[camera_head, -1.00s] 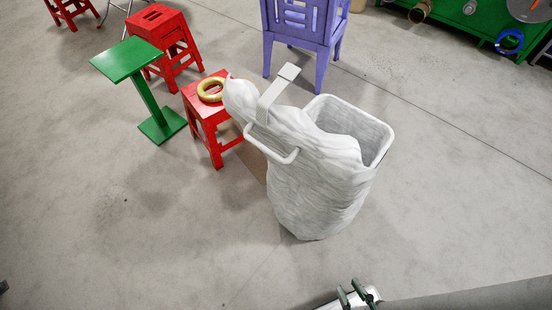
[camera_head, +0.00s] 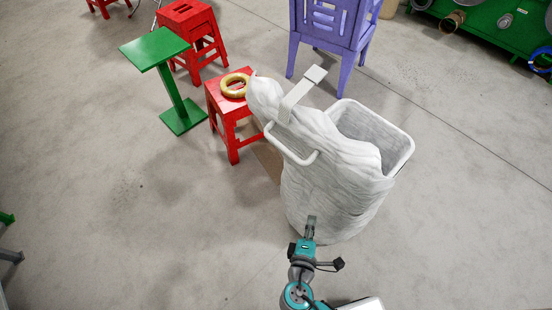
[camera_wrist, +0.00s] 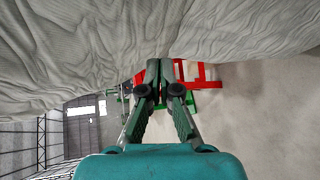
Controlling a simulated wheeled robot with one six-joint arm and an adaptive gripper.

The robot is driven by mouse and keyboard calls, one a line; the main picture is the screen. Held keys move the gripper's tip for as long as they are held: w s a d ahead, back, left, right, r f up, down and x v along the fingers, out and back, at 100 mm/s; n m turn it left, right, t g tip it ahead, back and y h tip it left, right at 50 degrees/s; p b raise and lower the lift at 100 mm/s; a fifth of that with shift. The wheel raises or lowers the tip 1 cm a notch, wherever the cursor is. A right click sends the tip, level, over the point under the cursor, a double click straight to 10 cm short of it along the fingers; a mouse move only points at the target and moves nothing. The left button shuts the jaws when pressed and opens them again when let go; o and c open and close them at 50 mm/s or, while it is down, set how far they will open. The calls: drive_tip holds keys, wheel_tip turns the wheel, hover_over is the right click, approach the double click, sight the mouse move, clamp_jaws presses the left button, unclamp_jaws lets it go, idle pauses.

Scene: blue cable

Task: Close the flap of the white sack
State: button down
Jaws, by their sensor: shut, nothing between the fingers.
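The white sack (camera_head: 325,203) stands upright on the floor, its rectangular rim (camera_head: 402,140) open at the upper right. Its flap (camera_head: 322,133) hangs outward over the left side, with a strap (camera_head: 302,93) and a white handle bar (camera_head: 291,146) on it. My gripper (camera_head: 310,222) is in front of the lower part of the sack. In the wrist view my gripper (camera_wrist: 165,66) is shut and empty, with the wrinkled sack cloth (camera_wrist: 70,45) close above the fingertips. I cannot tell whether it touches the cloth.
A red stool (camera_head: 228,108) with a yellow ring (camera_head: 235,85) stands just left of the sack. A green pedestal table (camera_head: 155,49), another red stool (camera_head: 186,15) and a purple chair (camera_head: 331,27) stand behind. The floor at the front left is mostly clear.

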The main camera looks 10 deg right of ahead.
drive_tip(key=w+a+r+m+t+h, duration=0.1)
drive_tip(key=w+a+r+h, duration=0.2)
drive_tip(key=a+r, duration=0.25)
drive_tip(key=w+a+r+m+t+h, duration=0.1)
drive_tip(key=w+a+r+h, duration=0.1)
drive_tip(key=a+r+h, duration=0.3)
drive_tip(key=s+a+r+m+g+h, duration=0.35)
drive_tip(key=a+r+m+h, duration=0.2)
drive_tip(key=a+r, duration=0.5)
drive_tip(key=x, duration=1.4)
drive_tip(key=shift+s+d+r+t, duration=0.15)
drive_tip(key=shift+d+r+t, duration=0.2)
drive_tip(key=shift+r, duration=0.05)
